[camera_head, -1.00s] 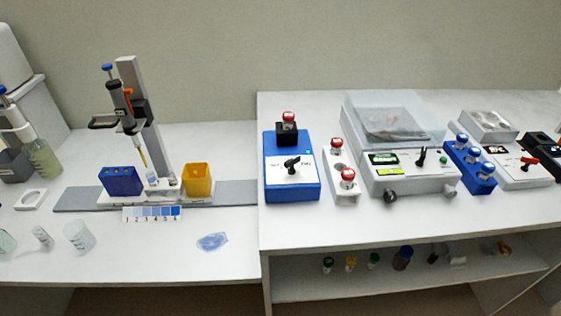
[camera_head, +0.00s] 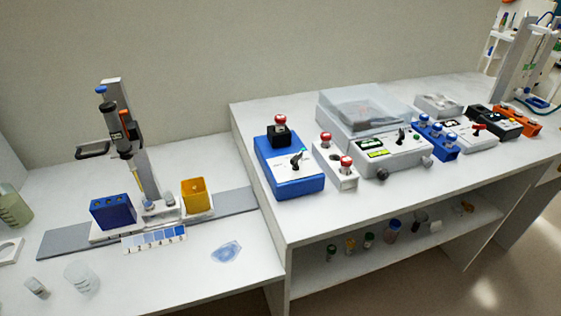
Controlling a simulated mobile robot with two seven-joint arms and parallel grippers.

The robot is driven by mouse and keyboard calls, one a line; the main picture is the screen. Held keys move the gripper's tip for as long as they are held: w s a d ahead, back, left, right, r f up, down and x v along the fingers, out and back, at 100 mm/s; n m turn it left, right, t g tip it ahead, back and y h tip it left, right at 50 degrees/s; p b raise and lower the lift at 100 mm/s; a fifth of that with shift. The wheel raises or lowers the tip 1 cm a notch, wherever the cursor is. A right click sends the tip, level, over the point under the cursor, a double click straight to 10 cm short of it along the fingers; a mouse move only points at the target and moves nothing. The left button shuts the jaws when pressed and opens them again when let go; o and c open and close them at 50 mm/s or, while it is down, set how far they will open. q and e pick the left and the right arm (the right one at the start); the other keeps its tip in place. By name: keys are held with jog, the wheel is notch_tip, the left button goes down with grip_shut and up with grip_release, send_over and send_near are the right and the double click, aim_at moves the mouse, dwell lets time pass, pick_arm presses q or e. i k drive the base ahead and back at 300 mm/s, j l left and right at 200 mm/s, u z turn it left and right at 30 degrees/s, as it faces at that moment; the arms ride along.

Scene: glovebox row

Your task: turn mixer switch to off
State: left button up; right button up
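A blue box (camera_head: 276,182) that looks like the mixer stands near the left end of the raised white bench. A black holder with a red-capped vial (camera_head: 280,128) sits on its top. Its white top panel carries a black knob switch (camera_head: 296,161). The panel marks are too small to read, so I cannot tell which setting the switch points to. Neither of my grippers is in view.
Right of the blue box stand a white rack (camera_head: 335,168) with red-capped vials, a balance (camera_head: 395,155) with a clear cover, a blue vial rack (camera_head: 438,140) and more devices. A pipette stand (camera_head: 125,140) is on the lower bench. The raised bench's front strip is clear.

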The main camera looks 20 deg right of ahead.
aim_at(299, 155)
jog(key=j, duration=1.3)
jog(key=i+l, duration=0.1)
jog(key=l, duration=0.25)
